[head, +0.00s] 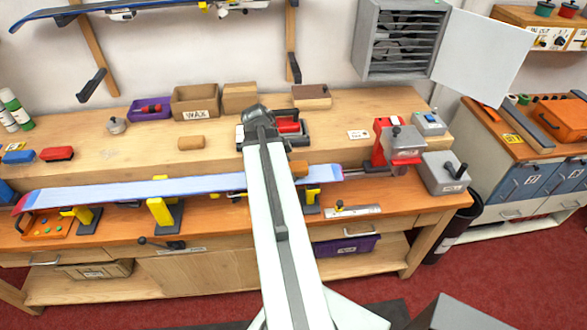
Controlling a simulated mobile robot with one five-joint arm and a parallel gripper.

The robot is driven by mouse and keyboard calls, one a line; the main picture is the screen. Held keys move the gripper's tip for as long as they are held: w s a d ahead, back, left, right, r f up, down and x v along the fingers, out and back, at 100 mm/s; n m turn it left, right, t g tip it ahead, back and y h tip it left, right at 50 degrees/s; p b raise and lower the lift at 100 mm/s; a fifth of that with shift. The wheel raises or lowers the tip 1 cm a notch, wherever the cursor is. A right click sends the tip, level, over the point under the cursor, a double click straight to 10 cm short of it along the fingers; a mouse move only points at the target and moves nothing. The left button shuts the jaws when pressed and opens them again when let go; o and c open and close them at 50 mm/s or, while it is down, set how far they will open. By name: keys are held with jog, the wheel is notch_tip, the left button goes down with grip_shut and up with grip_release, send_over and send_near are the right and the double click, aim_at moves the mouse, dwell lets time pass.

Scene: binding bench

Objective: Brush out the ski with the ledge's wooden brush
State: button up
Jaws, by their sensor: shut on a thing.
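The ski (140,189), pale blue with a red tip at the left, lies lengthwise along the front of the bench, base up, on yellow-topped supports. My arm crosses in front of its right part. My gripper (290,147) is beyond the arm's end, largely hidden by my own links. It is shut on a small brown wooden piece, which looks like the wooden brush (299,168), at the ski's right part. The fingertips and bristles are hidden. I cannot tell whether the brush touches the ski.
A red brush (57,153) and a tan block (191,142) lie on the ledge. A WAX box (195,104) and a purple tray (150,110) stand behind. A red and grey vise (398,145) stands at the ski's right end. A grey cabinet (385,40) has its door open.

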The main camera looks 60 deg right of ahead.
aim_at(341, 172)
jog(key=shift+w+a, duration=1.05)
jog(key=shift+w, duration=0.25)
jog(key=shift+w+a, duration=1)
jog(key=shift+w, duration=0.25)
jog(key=shift+w+a, duration=1.05)
jog(key=shift+w, duration=0.25)
jog(key=shift+s+d, duration=0.6)
jog(key=shift+s, duration=0.2)
jog(key=shift+s+d, duration=0.55)
jog(key=shift+s, duration=0.25)
jog(key=shift+s+d, duration=1.1)
jog(key=shift+s, duration=0.15)
jog(key=shift+s+d+r, duration=0.1)
jog(key=shift+s+d, duration=1)
jog(key=shift+s, duration=0.2)
jog(key=shift+s+d+f, duration=0.1)
jog(key=shift+s+d, duration=0.6)
jog(key=shift+s, duration=0.25)
jog(key=shift+s+d+f, duration=0.1)
jog(key=shift+s+d, duration=0.6)
jog(key=shift+s, duration=0.25)
jog(key=shift+s+d, duration=0.7)
jog(key=shift+s, duration=0.25)
jog(key=shift+s+d+r, duration=0.15)
jog(key=shift+s+d, duration=2.15)
jog(key=shift+s, duration=0.25)
jog(key=shift+s+d, duration=1.05)
jog(key=shift+s, duration=0.25)
